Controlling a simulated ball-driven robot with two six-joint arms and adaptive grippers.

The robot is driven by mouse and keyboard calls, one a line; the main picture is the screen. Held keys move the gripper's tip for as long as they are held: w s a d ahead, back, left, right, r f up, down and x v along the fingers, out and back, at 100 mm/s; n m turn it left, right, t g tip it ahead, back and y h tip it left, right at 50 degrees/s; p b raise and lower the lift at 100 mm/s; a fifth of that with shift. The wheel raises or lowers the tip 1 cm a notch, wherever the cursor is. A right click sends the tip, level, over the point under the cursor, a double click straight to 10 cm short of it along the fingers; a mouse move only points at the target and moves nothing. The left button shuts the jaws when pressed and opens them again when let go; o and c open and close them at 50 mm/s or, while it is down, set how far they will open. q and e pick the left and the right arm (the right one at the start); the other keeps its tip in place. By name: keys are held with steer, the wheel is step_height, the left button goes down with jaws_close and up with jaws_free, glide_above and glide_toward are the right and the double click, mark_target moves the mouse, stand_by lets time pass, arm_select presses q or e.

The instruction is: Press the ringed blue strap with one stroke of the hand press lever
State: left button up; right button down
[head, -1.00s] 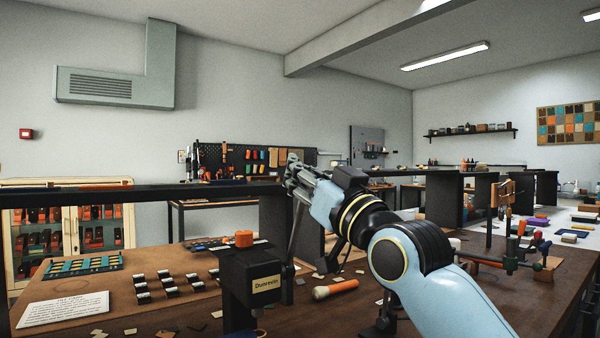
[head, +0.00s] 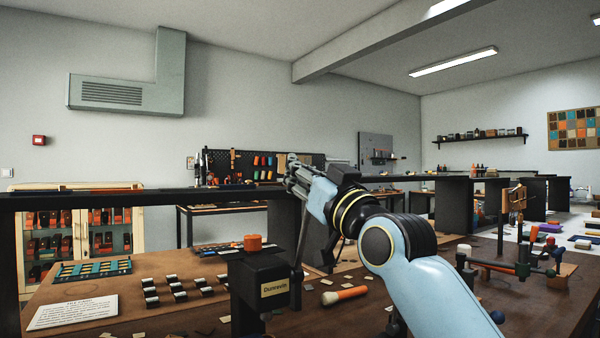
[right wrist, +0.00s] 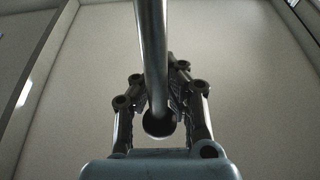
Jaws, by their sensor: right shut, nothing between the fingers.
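The hand press (head: 262,290) is a black block with an orange knob on top and a label reading "Dunravin", in the lower middle of the head view. Its steel lever (head: 301,235) rises steeply at its right side towards my right gripper (head: 293,175). The gripper's fingers are shut with nothing held between them. In the right wrist view a steel rod with a round end, which looks like the lever (right wrist: 151,45), crosses in front of the fingers (right wrist: 160,85). I cannot tell whether they touch. No ringed blue strap can be made out. My left gripper is out of view.
Several small black-and-white blocks (head: 180,290), a white card (head: 72,311) and a teal tray (head: 93,270) lie left of the press. An orange-handled tool (head: 345,294) lies to its right. A stand with coloured knobs (head: 515,265) is further right.

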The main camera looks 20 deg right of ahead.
steer(key=shift+x, duration=1.05)
steer(key=shift+w+f, duration=0.1)
steer(key=shift+w, duration=0.1)
steer(key=c, duration=1.1)
jaws_free()
steer(key=shift+c, duration=0.2)
